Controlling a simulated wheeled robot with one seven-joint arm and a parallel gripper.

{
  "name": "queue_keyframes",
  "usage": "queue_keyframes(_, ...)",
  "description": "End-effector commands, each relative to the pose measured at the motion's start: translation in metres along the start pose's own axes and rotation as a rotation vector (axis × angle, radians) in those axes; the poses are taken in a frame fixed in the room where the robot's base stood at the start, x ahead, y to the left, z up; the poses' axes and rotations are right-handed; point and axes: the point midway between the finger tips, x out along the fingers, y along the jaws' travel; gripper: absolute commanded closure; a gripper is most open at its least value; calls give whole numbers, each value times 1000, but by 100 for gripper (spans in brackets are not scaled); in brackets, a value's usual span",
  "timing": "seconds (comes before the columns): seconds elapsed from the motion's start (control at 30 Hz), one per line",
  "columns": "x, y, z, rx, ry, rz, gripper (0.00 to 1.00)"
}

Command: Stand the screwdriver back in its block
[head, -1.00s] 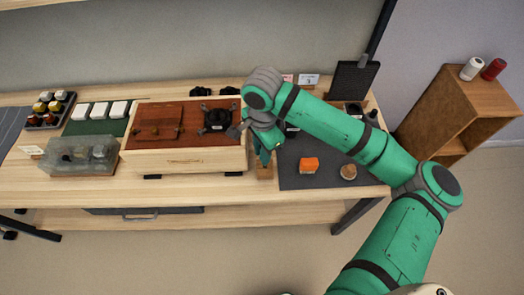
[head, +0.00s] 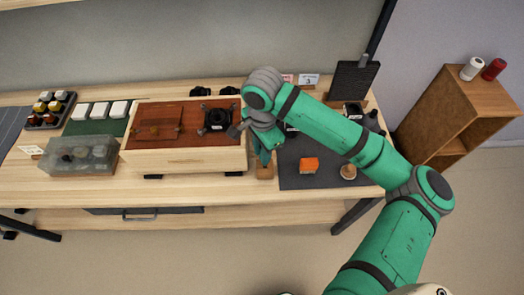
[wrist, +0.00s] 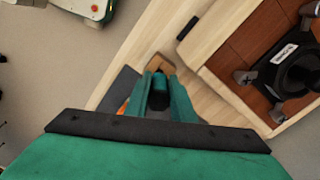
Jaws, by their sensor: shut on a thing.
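My gripper (head: 264,157) hangs over the front of the workbench, between the wooden box and the dark mat. In the wrist view its two green fingers (wrist: 157,88) are closed around a dark piece (wrist: 158,103), which looks like the screwdriver's handle. The rest of the screwdriver is hidden by the fingers. The small wooden block (head: 264,172) stands near the bench's front edge, just below the gripper in the head view. It also shows just beyond the fingertips in the wrist view (wrist: 161,62). I cannot tell whether the screwdriver touches or enters the block.
The wooden box (head: 185,161) with a red-brown top and a black device (head: 219,119) stands close to the left. On the dark mat (head: 328,182) to the right are an orange piece (head: 309,164) and a round wooden piece (head: 348,171). A clear case (head: 80,157) is farther left.

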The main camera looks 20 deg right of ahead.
Motion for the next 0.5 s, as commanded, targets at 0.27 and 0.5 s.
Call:
queue_keyframes(0.27,2,0,0,0,0,0,100)
queue_keyframes(0.5,5,0,0,0,0,0,100)
